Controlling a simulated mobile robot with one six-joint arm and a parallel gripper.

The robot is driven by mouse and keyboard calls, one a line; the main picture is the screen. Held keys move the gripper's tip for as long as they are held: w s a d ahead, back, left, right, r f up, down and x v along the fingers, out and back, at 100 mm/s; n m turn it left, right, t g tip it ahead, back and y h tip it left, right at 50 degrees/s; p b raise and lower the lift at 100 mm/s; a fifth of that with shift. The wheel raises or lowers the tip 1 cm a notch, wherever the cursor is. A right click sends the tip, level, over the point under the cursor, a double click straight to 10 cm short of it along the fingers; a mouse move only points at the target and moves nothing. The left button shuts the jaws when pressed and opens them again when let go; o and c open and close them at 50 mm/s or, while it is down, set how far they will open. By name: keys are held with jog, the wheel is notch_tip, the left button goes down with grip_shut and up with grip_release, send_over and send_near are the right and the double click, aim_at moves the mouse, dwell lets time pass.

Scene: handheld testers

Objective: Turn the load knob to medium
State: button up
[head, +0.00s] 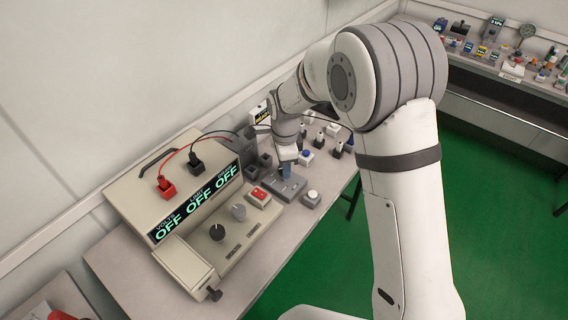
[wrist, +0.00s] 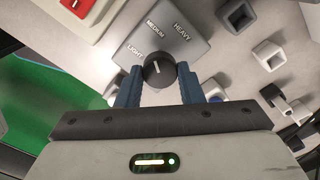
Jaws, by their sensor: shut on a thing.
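The load knob (wrist: 154,76) is a round black dial with a short pale mark on top. It sits on a grey panel (wrist: 190,50) labelled LIGHT, MEDIUM and HEAVY in an arc beyond the knob. In the head view my gripper (head: 286,171) points down onto the grey load box (head: 296,190), and the knob is hidden there.
Left of the load box are a red rocker switch (head: 258,195) and a beige power supply (head: 125,196) reading OFF, with red and black leads. A white-button box (head: 311,199) stands close on the right. Small testers stand behind. Green floor (head: 330,255) lies beyond the bench edge.

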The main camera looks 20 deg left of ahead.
jog(key=o, duration=1)
jog(key=shift+r, duration=3.95)
